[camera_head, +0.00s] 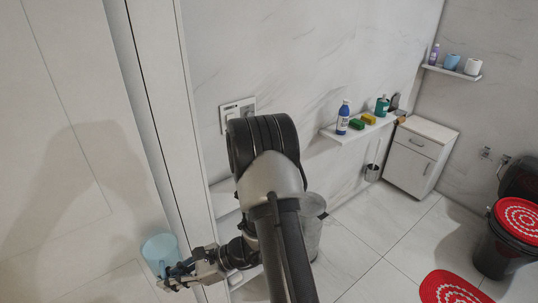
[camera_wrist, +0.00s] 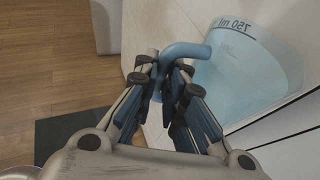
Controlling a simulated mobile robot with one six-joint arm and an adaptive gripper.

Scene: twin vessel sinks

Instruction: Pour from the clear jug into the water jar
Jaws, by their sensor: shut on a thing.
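The clear jug (camera_head: 158,250) is a pale blue see-through vessel at the lower left of the head view. It looks roughly upright there, in front of the white panel. My gripper (camera_head: 180,275) is beside it at its lower right. In the wrist view my gripper (camera_wrist: 168,78) is shut on the jug's blue handle (camera_wrist: 186,51). The jug's body (camera_wrist: 248,80) lies to the right there, with a "750 ml" mark that reads upside down. I cannot tell its contents. I cannot make out the water jar in either view.
A white door-like panel (camera_head: 60,150) fills the left of the head view. A wall shelf (camera_head: 345,138) holds bottles and sponges. A grey bin (camera_head: 311,232) stands behind my arm. A white cabinet (camera_head: 420,158) and a red-lidded toilet (camera_head: 508,235) are at right. Wooden floor (camera_wrist: 50,60) shows in the wrist view.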

